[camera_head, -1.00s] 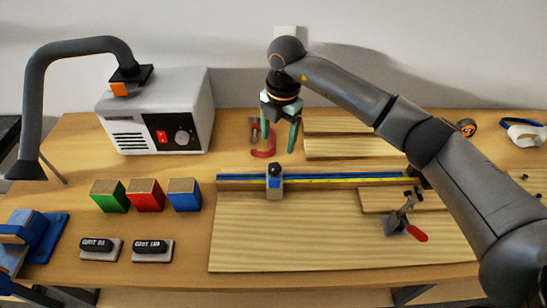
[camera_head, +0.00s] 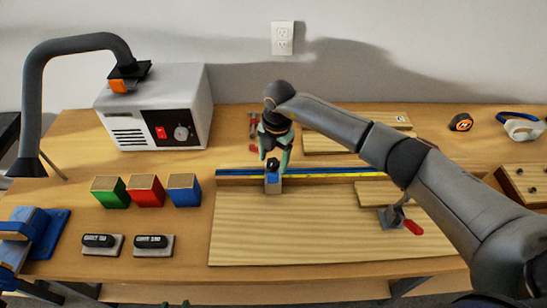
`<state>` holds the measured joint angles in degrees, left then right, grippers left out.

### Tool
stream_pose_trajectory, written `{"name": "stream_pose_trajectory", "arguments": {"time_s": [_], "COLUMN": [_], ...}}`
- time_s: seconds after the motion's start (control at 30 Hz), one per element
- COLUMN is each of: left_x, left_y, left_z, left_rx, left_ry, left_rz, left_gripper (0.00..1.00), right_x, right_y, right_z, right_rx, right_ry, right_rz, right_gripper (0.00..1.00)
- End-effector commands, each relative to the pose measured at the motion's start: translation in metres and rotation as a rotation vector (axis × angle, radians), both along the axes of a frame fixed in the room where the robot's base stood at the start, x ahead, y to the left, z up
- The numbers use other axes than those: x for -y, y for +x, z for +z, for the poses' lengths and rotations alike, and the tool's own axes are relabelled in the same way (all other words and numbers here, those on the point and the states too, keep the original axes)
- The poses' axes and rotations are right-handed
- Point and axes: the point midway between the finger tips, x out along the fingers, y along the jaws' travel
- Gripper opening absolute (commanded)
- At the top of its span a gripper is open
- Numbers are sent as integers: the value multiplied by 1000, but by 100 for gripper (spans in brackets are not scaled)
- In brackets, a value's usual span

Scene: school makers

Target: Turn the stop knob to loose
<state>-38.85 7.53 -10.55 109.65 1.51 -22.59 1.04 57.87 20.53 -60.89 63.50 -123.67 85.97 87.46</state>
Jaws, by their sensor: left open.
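The stop (camera_head: 273,184) is a small grey and blue block on the blue and yellow rail, with a black knob (camera_head: 272,164) on top. My right gripper (camera_head: 274,161) comes down from above, its green fingers on either side of the knob. Whether they touch or grip it cannot be told.
The rail (camera_head: 330,174) runs along the back of a ribbed wooden board (camera_head: 310,230). A toggle clamp with a red handle (camera_head: 413,227) stands on the right. Green, red and blue blocks (camera_head: 146,192) stand left. A grey machine (camera_head: 155,105) stands at the back left.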

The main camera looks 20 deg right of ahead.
Motion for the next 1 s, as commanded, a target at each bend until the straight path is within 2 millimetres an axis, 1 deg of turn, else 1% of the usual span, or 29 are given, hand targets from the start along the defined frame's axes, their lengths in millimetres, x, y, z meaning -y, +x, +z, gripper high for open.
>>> {"name": "stream_pose_trajectory", "arguments": {"time_s": [0.03, 0.07, 0.6, 0.87, 1.0], "left_x": [0, 0, 0, 0, 0], "left_y": [0, 0, 0, 0, 0], "left_z": [0, 0, 0, 0, -3], "left_rx": [1, 1, 1, 1, 1], "left_ry": [0, 0, 0, 0, 0], "left_rz": [0, 0, 0, 0, 0], "left_gripper": [50, 50, 50, 50, 50], "right_x": [0, 0, 0, 0, 0], "right_y": [0, 0, 0, 0, 1], "right_z": [0, 0, 1, 1, 0], "right_rx": [0, 0, 0, 0, 1], "right_ry": [0, 0, 0, 1, 1], "right_rz": [0, 0, -1, 7, 41], "right_gripper": [64, 60, 0, 0, 0]}}
